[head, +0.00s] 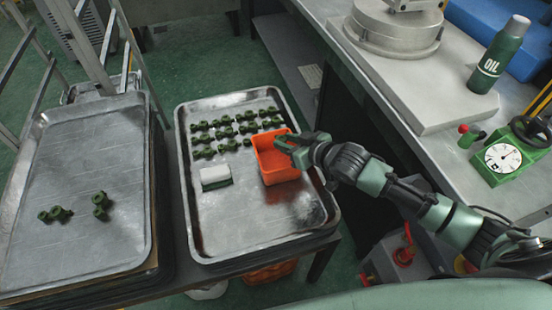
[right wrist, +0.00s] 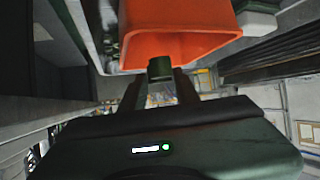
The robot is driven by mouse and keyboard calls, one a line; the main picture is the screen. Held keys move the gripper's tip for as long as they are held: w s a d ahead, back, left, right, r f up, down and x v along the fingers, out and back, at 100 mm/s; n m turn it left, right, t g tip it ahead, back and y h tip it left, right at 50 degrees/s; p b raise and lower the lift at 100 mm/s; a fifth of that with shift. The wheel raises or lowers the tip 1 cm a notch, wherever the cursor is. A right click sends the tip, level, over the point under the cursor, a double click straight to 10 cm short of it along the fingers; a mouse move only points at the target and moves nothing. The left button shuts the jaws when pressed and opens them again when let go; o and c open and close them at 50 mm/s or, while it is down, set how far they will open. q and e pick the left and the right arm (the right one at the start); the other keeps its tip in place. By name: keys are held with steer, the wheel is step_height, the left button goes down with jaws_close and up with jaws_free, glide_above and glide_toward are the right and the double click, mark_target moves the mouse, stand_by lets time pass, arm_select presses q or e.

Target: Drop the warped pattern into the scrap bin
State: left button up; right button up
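The orange scrap bin (head: 263,170) stands on the right-hand metal tray, at its right side. My right gripper (head: 288,142) reaches in from the right, at the bin's far right rim. In the right wrist view, a small dark green piece (right wrist: 160,68), apparently a wax pattern, sits between the fingertips of the right gripper (right wrist: 161,80), in front of the bin's orange wall (right wrist: 180,45). Whether it is warped cannot be seen. My left gripper is not in view.
Several green patterns (head: 228,132) lie in rows on the right-hand tray (head: 250,235), beside a white-topped block (head: 215,177). A few green pieces (head: 55,213) lie on the left tray (head: 95,165). A bench (head: 425,110) with an oil bottle (head: 498,57) and a gauge (head: 503,158) stands right.

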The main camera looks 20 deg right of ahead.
steer(key=o, duration=0.3)
steer(key=shift+s, duration=0.1)
steer(key=v, duration=0.7)
steer(key=shift+s+d+r, duration=0.2)
steer(key=shift+s, duration=0.05)
